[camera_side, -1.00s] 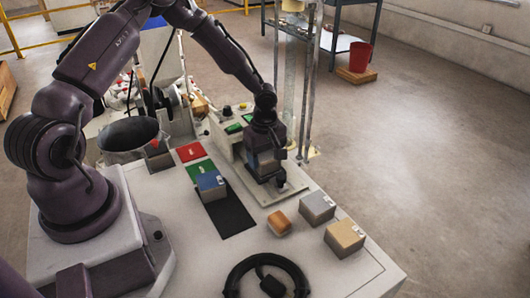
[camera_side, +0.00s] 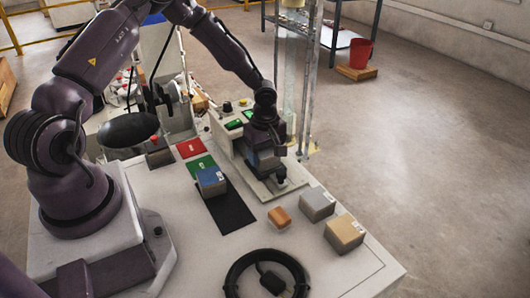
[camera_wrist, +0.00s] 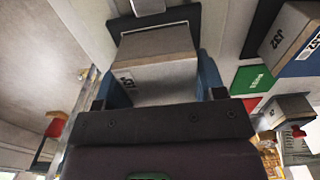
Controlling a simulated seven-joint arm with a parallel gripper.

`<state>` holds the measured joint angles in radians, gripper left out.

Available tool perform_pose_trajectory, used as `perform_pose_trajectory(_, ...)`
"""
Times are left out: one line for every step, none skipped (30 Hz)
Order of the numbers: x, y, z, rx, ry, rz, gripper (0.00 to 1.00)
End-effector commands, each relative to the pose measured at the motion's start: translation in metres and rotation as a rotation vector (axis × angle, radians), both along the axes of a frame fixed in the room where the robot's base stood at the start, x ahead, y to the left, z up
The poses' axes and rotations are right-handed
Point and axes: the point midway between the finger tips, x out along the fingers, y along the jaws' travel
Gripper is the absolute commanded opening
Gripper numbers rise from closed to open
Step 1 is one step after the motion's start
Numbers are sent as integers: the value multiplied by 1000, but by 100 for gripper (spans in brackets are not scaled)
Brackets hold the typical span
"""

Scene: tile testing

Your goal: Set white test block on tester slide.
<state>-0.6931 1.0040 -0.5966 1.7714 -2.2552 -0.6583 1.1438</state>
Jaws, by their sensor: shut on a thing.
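My gripper (camera_side: 266,165) points down over the tester slide (camera_side: 262,192), a pale flat plate at the foot of the tester. It is shut on the white test block (camera_wrist: 155,75), which looks pale grey and carries a "J31" label. The block sits between the two fingers in the wrist view, where my gripper (camera_wrist: 158,88) also shows. In the side view the fingers mostly cover the block. I cannot tell whether its underside touches the slide.
A blue-topped block (camera_side: 211,179) sits on a black mat (camera_side: 232,213) left of the slide. An orange block (camera_side: 280,217), a grey block (camera_side: 317,205) and a tan block (camera_side: 345,232) stand in front. A black cable coil (camera_side: 240,270) lies nearest. Tester posts (camera_side: 307,90) rise behind.

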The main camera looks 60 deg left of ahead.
Motion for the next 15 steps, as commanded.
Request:
perform_pose_trajectory(1,0,0,0,-2,0,28)
perform_pose_trajectory(1,0,0,0,-2,0,28)
perform_pose_trajectory(1,0,-1,0,-2,0,28)
perform_pose_trajectory(1,0,-1,0,-2,0,28)
perform_pose_trajectory(1,0,-2,0,-2,0,28)
perform_pose_trajectory(1,0,-2,0,-2,0,28)
perform_pose_trajectory(1,0,-2,0,-2,0,28)
perform_pose_trajectory(1,0,-3,0,-2,0,28)
perform_pose_trajectory(1,0,-3,0,-2,0,28)
perform_pose_trajectory(1,0,-3,0,-2,0,68)
perform_pose_trajectory(1,0,-3,0,-2,0,75)
perform_pose_trajectory(1,0,-3,0,-2,0,84)
perform_pose_trajectory(1,0,-3,0,-2,0,91)
perform_pose_trajectory(1,0,-3,0,-2,0,93)
perform_pose_trajectory(1,0,-3,0,-2,0,93)
